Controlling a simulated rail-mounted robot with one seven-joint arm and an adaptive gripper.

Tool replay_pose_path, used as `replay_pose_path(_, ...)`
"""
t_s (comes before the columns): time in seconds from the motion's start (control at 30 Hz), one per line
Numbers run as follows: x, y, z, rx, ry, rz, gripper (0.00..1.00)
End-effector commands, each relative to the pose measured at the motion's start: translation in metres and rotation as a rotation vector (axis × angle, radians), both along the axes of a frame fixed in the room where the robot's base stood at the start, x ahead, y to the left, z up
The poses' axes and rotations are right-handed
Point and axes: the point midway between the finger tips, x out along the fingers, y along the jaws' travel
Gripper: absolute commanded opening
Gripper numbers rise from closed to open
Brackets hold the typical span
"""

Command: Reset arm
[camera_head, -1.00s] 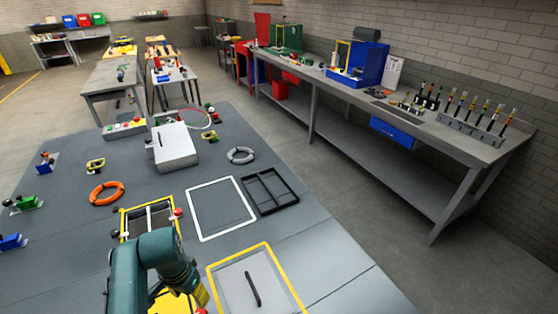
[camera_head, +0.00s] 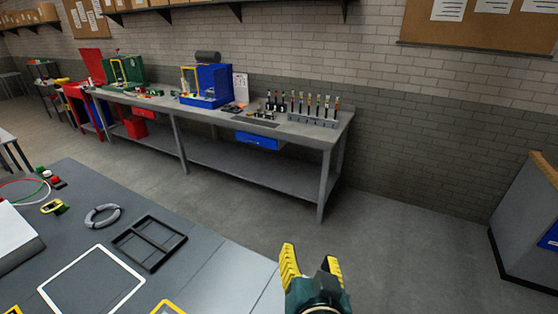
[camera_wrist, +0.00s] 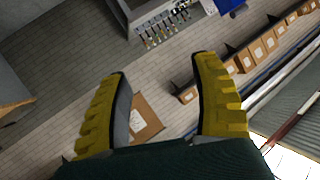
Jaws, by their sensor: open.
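My gripper (camera_head: 311,268) shows at the bottom of the head view, with yellow ridged fingers on a dark green body. The fingers point up and are spread apart with nothing between them. In the wrist view my gripper (camera_wrist: 162,100) is also open and empty, its two yellow fingers wide apart. The gripper is to the right of the grey work surface (camera_head: 205,285) in the picture and touches nothing that I can see.
A long grey workbench (camera_head: 270,135) stands along the brick wall, carrying a blue box (camera_head: 212,85) and a tool rack (camera_head: 312,120). A black divided frame (camera_head: 150,243) and a grey ring (camera_head: 103,215) lie on the work surface. A grey cabinet (camera_head: 525,225) stands at right. Floor between is clear.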

Motion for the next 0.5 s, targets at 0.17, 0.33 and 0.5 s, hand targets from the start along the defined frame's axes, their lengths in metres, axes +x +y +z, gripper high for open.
replay_pose_path(0.17, -0.059, -0.022, 0.108, -0.141, -0.383, -0.022, 0.64)
replay_pose_path(0.33, -0.114, -0.021, 0.191, -0.355, -0.703, -0.051, 0.64)
replay_pose_path(0.5, -0.111, -0.021, 0.266, -0.356, -0.686, -0.048, 0.64)
